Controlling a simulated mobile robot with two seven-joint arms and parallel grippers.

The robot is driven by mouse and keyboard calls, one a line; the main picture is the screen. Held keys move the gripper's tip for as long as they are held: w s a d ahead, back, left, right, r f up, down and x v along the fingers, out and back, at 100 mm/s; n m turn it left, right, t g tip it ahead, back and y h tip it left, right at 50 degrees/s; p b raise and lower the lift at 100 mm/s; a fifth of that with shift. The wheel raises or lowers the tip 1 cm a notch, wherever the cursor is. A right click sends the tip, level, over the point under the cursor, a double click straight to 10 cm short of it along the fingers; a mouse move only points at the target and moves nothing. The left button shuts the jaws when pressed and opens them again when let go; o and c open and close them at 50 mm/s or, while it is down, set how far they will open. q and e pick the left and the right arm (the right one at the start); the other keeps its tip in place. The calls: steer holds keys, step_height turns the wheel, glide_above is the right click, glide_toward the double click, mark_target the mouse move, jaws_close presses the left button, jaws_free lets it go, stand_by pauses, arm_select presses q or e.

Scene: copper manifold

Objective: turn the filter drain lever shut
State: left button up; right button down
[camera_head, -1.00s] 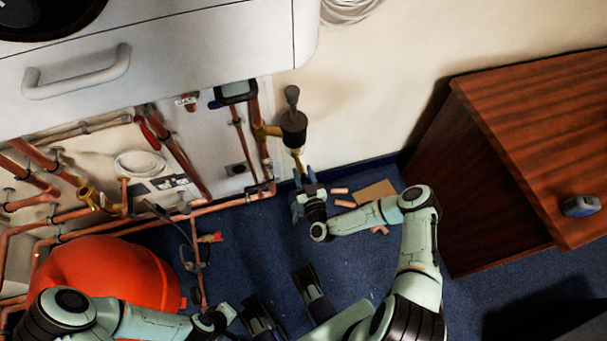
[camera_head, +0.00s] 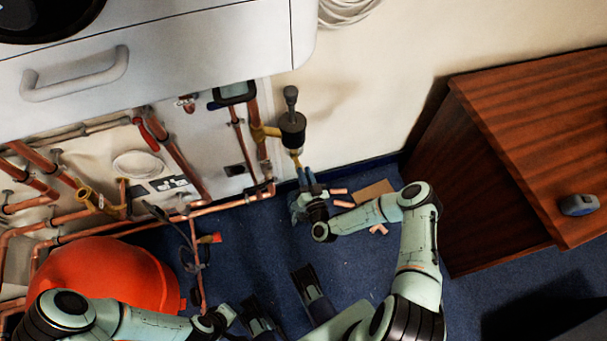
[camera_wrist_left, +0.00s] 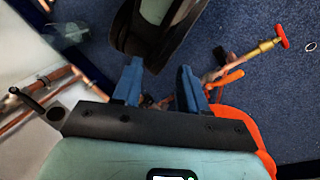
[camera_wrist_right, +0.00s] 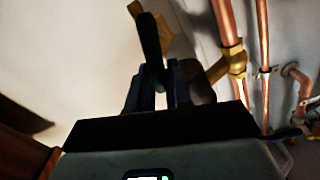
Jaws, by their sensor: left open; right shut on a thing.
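The filter (camera_head: 291,130) is a dark cylinder on a brass branch of the wall pipework, with a brass drain stem (camera_head: 296,159) at its lower end. My right gripper (camera_head: 300,178) is just below that stem. In the right wrist view, the right fingers (camera_wrist_right: 157,72) are shut on a dark drain lever (camera_wrist_right: 150,38), which sticks out past the fingertips beside a brass part (camera_wrist_right: 165,35). My left gripper (camera_wrist_left: 158,68) is open and empty above the blue floor, away from the filter.
An orange rounded object (camera_head: 100,275) lies at the lower left. Copper pipes (camera_head: 215,205) run along the wall to the left. A wooden cabinet (camera_head: 530,130) stands at the right. Copper offcuts (camera_head: 339,191) and a cardboard piece (camera_head: 375,190) lie on the floor beside the right gripper.

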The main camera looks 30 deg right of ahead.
steer(key=m, duration=0.3)
steer(key=shift+s+d+f+m, duration=0.15)
steer(key=shift+d+f+m, duration=0.15)
steer(key=shift+d+m, duration=0.1)
arm_select(q)
steer(key=w+a+f+t+b, duration=0.1)
steer(key=w+a+f+b, duration=0.1)
steer(key=w, duration=0.3)
steer(key=shift+a+f+t+y+b, duration=0.3)
steer(key=shift+f+y+b, duration=0.1)
steer(key=shift+f+b, duration=0.4)
arm_select(e)
steer(key=shift+s+d+f+m, duration=0.15)
steer(key=shift+f+m, duration=0.25)
steer(key=shift+m, duration=1.4)
steer(key=shift+w+d+f+m, duration=0.1)
steer(key=shift+f+m, duration=0.25)
steer(key=shift+m, duration=1.45)
steer(key=shift+s+d+f+m, duration=0.15)
steer(key=shift+f+m, duration=0.25)
steer(key=shift+m, duration=1.4)
arm_select(q)
steer(key=shift+w+f, duration=0.1)
steer(key=shift+w, duration=0.05)
arm_select(e)
steer(key=c, duration=1.1)
jaws_free()
steer(key=shift+w, duration=0.1)
